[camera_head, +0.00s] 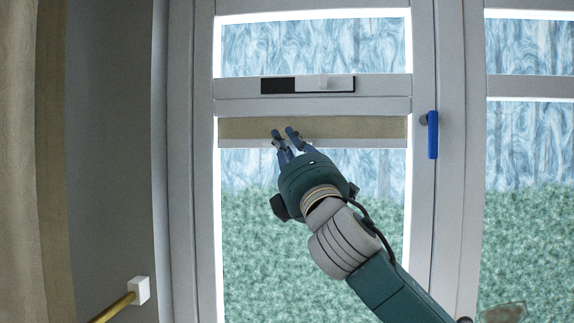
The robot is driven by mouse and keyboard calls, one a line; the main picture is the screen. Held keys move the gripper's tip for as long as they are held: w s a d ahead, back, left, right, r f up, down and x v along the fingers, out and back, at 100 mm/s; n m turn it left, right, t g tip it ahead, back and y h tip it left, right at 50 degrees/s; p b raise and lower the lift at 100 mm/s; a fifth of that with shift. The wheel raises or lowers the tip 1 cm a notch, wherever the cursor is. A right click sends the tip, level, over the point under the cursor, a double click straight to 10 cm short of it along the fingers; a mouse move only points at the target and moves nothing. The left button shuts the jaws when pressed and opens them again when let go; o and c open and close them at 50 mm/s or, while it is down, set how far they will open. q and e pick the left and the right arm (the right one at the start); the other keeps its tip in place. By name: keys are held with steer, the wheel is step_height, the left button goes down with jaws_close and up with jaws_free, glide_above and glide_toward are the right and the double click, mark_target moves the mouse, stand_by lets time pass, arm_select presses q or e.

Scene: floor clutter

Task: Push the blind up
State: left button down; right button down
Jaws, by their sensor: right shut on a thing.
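The blind (360,127) is a beige strip with a pale bottom bar, hanging across the window just below the middle crossbar. Clear glass shows beneath it. My right gripper (285,137) reaches up from the lower right, with its fingertips at the blind's lower part, left of the middle. Its fingers are shut on the blind's lower edge, and the gripper body hides part of the glass below. My left gripper is not in view.
A blue window handle (432,135) sits on the frame to the right. A black and white slider strip (308,85) is on the crossbar above the blind. A curtain (50,160) hangs at the far left, and a brass rod with a white bracket (138,290) is at lower left.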

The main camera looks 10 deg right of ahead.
step_height(320, 180, up, 4)
steer(key=shift+d+r, duration=0.1)
steer(key=shift+s+r, duration=0.15)
steer(key=shift+r, duration=0.35)
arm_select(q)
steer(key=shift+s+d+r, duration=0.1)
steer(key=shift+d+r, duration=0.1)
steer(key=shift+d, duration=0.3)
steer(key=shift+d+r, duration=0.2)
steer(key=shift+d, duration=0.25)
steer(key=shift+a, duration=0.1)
arm_select(e)
steer(key=c, duration=1.9)
jaws_free()
steer(key=shift+o, duration=1.1)
steer(key=shift+f, duration=0.15)
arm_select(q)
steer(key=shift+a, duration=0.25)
arm_select(e)
steer(key=v, duration=1.1)
steer(key=shift+s+f, duration=0.3)
